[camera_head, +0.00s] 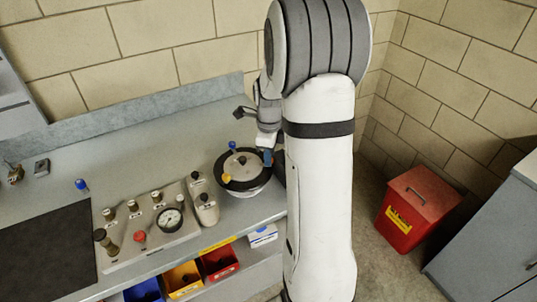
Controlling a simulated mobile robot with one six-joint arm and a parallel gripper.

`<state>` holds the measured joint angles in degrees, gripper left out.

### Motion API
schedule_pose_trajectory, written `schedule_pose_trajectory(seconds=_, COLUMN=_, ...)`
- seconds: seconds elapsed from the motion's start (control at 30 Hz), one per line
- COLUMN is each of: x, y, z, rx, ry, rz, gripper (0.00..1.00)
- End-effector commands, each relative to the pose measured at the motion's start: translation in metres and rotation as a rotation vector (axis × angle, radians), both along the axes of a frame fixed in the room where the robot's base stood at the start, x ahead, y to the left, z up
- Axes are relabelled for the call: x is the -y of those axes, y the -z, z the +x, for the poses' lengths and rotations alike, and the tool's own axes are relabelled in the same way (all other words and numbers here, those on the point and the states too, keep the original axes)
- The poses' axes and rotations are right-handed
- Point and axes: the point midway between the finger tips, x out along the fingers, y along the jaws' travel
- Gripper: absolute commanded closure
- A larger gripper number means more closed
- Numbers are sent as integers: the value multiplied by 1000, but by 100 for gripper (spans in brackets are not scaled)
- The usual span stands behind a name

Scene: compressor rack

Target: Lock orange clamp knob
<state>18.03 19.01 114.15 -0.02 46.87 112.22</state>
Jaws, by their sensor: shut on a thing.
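A round vessel (243,189) with a dark-rimmed pale lid (243,165) stands on the bench near its right end. A yellow-orange knob (227,177) sits at the lid's front left edge and a blue knob (232,146) at its back. My gripper (267,150) is at the lid's right back edge, pointing down and shut on a clamp knob there. A blue patch (268,157) shows at its fingertips; I cannot tell whether it is knob or finger. My arm hides part of the lid's right side.
A blue-topped item (81,185) lies farther left. Coloured bins (184,279) sit below the bench front. A red box (416,207) stands on the floor at right.

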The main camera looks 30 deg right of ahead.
Motion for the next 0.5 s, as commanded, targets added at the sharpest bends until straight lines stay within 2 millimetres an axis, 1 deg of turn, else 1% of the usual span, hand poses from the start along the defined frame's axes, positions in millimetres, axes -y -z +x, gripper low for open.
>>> schedule_pose_trajectory(seconds=0.17, x=0, y=-1, z=1, rx=4, ry=1, rz=0, gripper=100)
schedule_pose_trajectory(seconds=0.2, x=0, y=-1, z=1, rx=4, ry=1, rz=0, gripper=75)
schedule_pose_trajectory(seconds=0.43, x=0, y=-1, z=0, rx=2, ry=0, rz=-1, gripper=57)
schedule_pose_trajectory(seconds=0.5, x=0, y=0, z=0, rx=1, ry=-1, rz=0, gripper=57)
